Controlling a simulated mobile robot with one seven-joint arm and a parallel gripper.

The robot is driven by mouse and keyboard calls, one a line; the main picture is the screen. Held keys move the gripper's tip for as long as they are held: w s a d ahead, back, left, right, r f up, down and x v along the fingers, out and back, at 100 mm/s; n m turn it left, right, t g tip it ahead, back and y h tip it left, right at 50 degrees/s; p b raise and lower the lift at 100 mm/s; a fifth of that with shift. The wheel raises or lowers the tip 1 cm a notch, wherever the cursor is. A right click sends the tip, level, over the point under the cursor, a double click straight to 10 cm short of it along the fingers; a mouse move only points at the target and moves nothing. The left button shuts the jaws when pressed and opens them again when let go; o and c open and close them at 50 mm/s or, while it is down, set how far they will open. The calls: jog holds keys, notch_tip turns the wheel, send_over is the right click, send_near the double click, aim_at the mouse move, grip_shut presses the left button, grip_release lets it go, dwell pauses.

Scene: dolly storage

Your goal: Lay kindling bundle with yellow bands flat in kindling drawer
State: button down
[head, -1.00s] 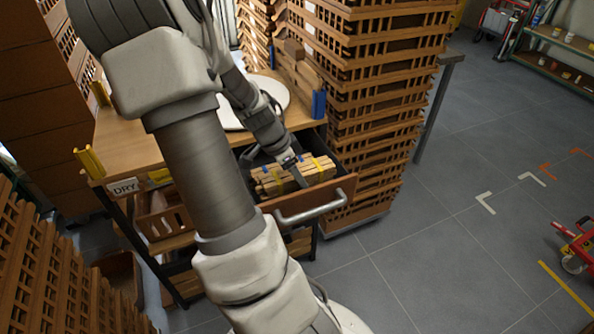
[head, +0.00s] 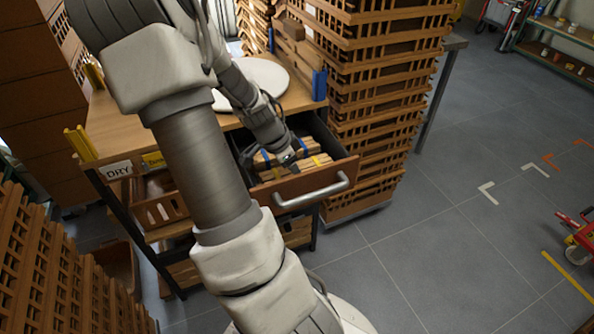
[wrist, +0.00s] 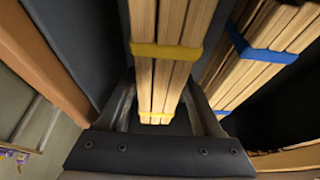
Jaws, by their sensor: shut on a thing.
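The kindling bundle with yellow bands (wrist: 165,85) is a sheaf of pale sticks. My gripper (wrist: 163,108) is shut on it, one finger along each side. In the head view the bundle (head: 318,168) shows just behind the front of the open kindling drawer (head: 305,183), low between its walls. My gripper (head: 288,164) reaches down into the drawer there and hides part of the bundle. Whether the bundle touches the drawer floor cannot be told. A bundle with blue bands (wrist: 262,55) lies beside it, to the right in the wrist view.
The wooden bench top (head: 120,130) stands above the drawer, with a round white disc (head: 262,82) on it. Tall stacked wooden crates (head: 370,110) rise close to the drawer's right. Grey floor (head: 430,250) is open at the front right.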

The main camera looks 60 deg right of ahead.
jog(key=shift+f+b, duration=0.4)
jog(key=shift+f, duration=0.1)
grip_release()
jog(key=shift+p+v, duration=1.5)
